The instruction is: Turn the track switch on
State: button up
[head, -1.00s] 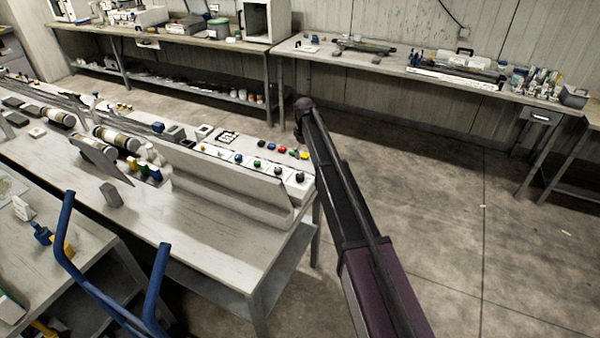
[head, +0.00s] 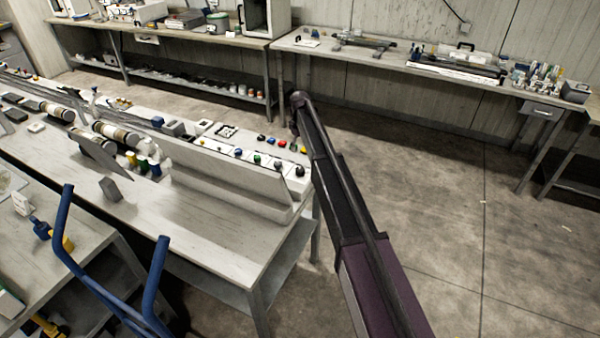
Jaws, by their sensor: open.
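A long white panel (head: 225,164) with several coloured knobs along its top stands on the right end of the pale workbench. These include a blue knob (head: 238,153), a green one (head: 257,159) and a black one (head: 299,171). Behind it is a second row of small buttons, with a red one (head: 283,144) and a yellow one (head: 304,149). I cannot tell which is the track switch. My arm reaches up from the bottom. My gripper (head: 294,134) hangs at its far end by the back row, small and dark, with no held thing visible. Its fingertips and any contact are unclear.
The pale workbench (head: 190,215) also carries cylinders and small parts at left. Blue bars (head: 63,225) rise in front at lower left. Another bench (head: 420,75) with equipment runs along the back wall. Open concrete floor (head: 440,190) lies to the right.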

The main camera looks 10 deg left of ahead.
aim_at(300, 169)
jog(key=shift+f+b, duration=5.95)
jog(key=shift+f, duration=0.25)
jog(key=c, duration=1.1)
